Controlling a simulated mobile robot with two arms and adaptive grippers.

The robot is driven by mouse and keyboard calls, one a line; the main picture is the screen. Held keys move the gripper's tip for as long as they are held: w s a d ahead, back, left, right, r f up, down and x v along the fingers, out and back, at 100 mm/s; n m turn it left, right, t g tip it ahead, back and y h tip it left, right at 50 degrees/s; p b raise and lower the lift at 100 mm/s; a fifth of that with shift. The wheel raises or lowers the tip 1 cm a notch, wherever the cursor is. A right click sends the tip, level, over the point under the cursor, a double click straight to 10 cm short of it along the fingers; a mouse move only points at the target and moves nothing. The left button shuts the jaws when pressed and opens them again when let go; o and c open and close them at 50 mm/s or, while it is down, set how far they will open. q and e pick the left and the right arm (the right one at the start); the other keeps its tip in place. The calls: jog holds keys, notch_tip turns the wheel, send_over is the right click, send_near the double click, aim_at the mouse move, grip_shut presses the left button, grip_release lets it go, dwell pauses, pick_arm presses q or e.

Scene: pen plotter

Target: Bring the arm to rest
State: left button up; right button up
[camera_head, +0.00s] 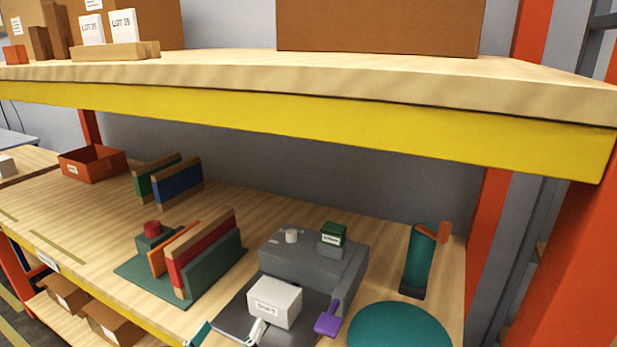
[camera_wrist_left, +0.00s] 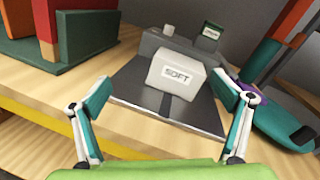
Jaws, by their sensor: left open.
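The grey plotter (camera_head: 315,258) stands on the lower shelf, with a small white knob and a green labelled block on top. A white box marked SOFT (camera_head: 275,304) sits at its front; it also shows in the left wrist view (camera_wrist_left: 177,75). My left gripper (camera_head: 228,335) is at the bottom edge of the head view, in front of the plotter. In the left wrist view its two teal-tipped fingers (camera_wrist_left: 164,96) are spread wide with nothing between them, and the white box is beyond them. The rest of my left arm is hidden. My right gripper does not show.
A purple piece (camera_head: 329,318) is right of the white box. A teal disc (camera_head: 400,328) and teal holder (camera_head: 418,258) stand to the right. A green rack with boards (camera_head: 205,255) is to the left. The upper shelf's yellow beam (camera_head: 300,125) crosses above.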

pick_arm(q)
jog(key=s+a+f+n+g+y, duration=0.35)
jog(key=s+f+n, duration=0.2)
jog(key=n, duration=0.55)
jog(key=s+a+f+n+g+y, duration=0.35)
jog(key=s+f+n, duration=0.2)
jog(key=n, duration=0.55)
jog(key=s+d+f+n+g+h, duration=0.1)
jog(key=s+d+f+n+g, duration=0.15)
jog(key=s, duration=0.35)
jog(key=s+d+f+n+g+h, duration=0.1)
jog(key=s+n+g, duration=0.1)
jog(key=s+n, duration=0.3)
jog(key=s+d+f+n+g+h, duration=0.1)
jog(key=s+d+n+g, duration=0.15)
jog(key=s, duration=0.45)
notch_tip(320, 180, down, 27)
jog(key=s+a+g, duration=0.1)
jog(key=s+a+f+g, duration=0.1)
jog(key=s+a+f, duration=0.2)
jog(key=s+f, duration=1.2)
jog(key=shift+s+a, duration=0.15)
jog(key=shift+s, duration=0.9)
